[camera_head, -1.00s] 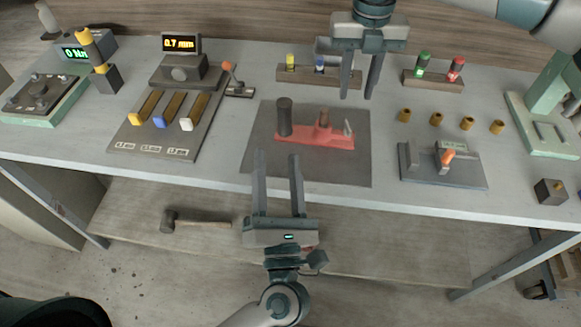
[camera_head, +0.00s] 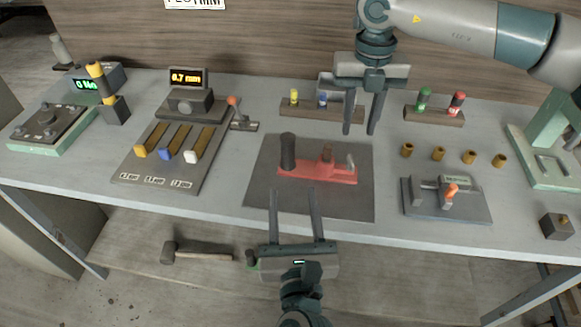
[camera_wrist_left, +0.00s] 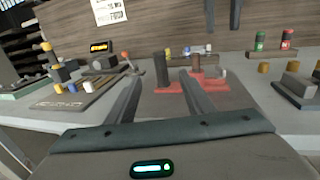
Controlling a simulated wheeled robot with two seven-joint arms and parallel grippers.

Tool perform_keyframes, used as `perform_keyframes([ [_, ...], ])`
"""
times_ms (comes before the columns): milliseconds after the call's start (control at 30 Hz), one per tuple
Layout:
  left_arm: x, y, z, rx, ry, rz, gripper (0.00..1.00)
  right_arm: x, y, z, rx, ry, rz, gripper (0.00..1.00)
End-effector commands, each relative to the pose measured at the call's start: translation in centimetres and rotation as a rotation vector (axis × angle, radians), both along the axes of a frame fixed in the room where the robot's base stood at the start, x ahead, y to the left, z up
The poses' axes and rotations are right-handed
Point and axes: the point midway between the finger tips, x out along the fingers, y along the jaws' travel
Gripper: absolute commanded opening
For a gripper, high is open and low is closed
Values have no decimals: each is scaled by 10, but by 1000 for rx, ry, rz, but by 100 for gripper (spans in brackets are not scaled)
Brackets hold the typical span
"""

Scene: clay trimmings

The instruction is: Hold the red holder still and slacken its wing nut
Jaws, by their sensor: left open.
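The red holder (camera_head: 305,172) lies on a dark mat (camera_head: 262,198) in the middle of the bench. A dark upright cylinder (camera_head: 288,150) stands at its left end, a brownish block (camera_head: 326,156) on its middle, and a small grey upright piece (camera_head: 351,162), perhaps the wing nut, at its right end. My left gripper (camera_head: 293,192) is open and empty at the mat's front edge, pointing at the holder. In the left wrist view the holder (camera_wrist_left: 178,88) shows beyond and between the fingers. My right gripper (camera_head: 360,130) is open and empty above and behind the holder's right end.
A slotted board (camera_head: 133,172) with coloured tabs and a display (camera_head: 188,78) stand left. Racks with coloured pieces (camera_head: 434,116) stand behind. Several brass pieces (camera_head: 438,153) and a grey fixture (camera_head: 470,208) are right. A mallet (camera_head: 200,256) lies below the bench.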

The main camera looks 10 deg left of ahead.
Motion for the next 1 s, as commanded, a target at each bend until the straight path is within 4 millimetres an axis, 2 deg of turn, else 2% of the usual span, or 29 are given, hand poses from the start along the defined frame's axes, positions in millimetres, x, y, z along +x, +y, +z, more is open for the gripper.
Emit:
perform_keyframes([
  [267, 27, 7, 1, 3, -3, 1, 48, 0, 0, 0, 0, 0, 0, 31],
  [1000, 142, 33, 1, 5, -2, 3, 48, 0, 0, 0, 0, 0, 0, 31],
])
